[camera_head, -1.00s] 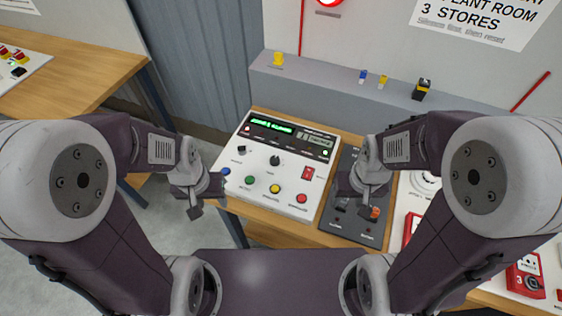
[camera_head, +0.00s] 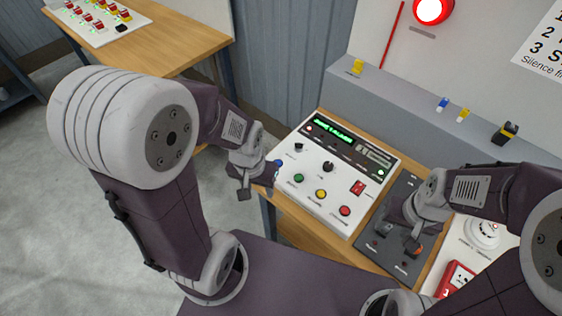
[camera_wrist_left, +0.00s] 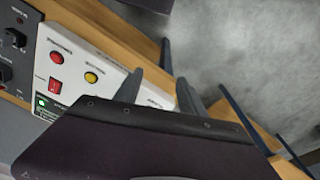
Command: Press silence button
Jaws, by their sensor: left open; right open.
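A white control panel (camera_head: 334,216) with a lit green display (camera_head: 333,131) lies on a wooden table. The button labels are too small to read. My left gripper (camera_head: 259,182) is open and empty at the panel's left edge, beside the blue button. In the left wrist view its fingers (camera_wrist_left: 158,92) straddle the panel's edge. My right gripper (camera_head: 400,236) is open over the dark panel (camera_head: 376,244).
A red lamp (camera_head: 433,9) glows on the wall. A grey ledge behind carries a yellow item (camera_head: 356,66) and small blue, yellow and black items. A red box (camera_head: 457,279) and a round white device (camera_head: 482,232) stand at right. Another table (camera_head: 160,40) stands at left.

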